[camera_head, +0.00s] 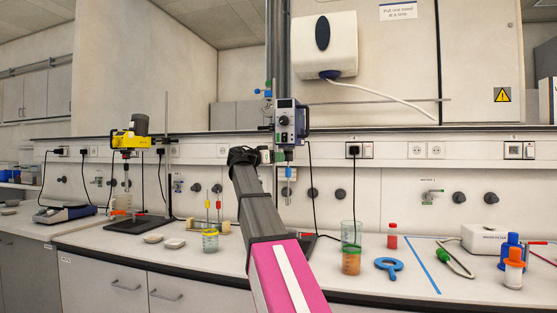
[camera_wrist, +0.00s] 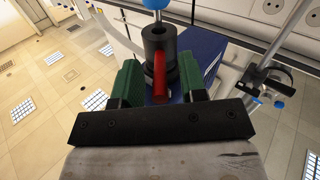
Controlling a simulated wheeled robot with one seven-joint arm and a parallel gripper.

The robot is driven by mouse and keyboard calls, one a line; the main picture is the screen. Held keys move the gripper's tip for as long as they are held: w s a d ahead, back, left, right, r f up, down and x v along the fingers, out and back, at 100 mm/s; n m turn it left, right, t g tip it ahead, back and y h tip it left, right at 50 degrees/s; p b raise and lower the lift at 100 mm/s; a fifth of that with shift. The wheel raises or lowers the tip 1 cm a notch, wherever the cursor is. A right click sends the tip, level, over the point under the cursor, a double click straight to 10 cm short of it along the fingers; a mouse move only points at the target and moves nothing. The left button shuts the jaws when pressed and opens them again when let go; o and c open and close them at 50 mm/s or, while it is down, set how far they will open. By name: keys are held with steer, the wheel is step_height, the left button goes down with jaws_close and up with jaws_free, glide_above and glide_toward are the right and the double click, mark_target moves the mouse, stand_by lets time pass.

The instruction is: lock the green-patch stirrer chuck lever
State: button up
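The stirrer with a blue-and-grey control box (camera_head: 290,122) hangs on a stand at the back of the bench, behind my arm. In the wrist view its black chuck (camera_wrist: 158,38) carries a red lever (camera_wrist: 160,72), which points toward my gripper. My gripper (camera_wrist: 160,63) is open, its green-padded fingers on either side of the lever, with a gap visible on both sides.
A yellow stirrer (camera_head: 130,141) stands to the left. A metal rod and clamp (camera_wrist: 262,80) are close on the right in the wrist view.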

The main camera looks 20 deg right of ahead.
steer(key=shift+w+d, duration=0.15)
steer(key=shift+d, duration=0.3)
jaws_close()
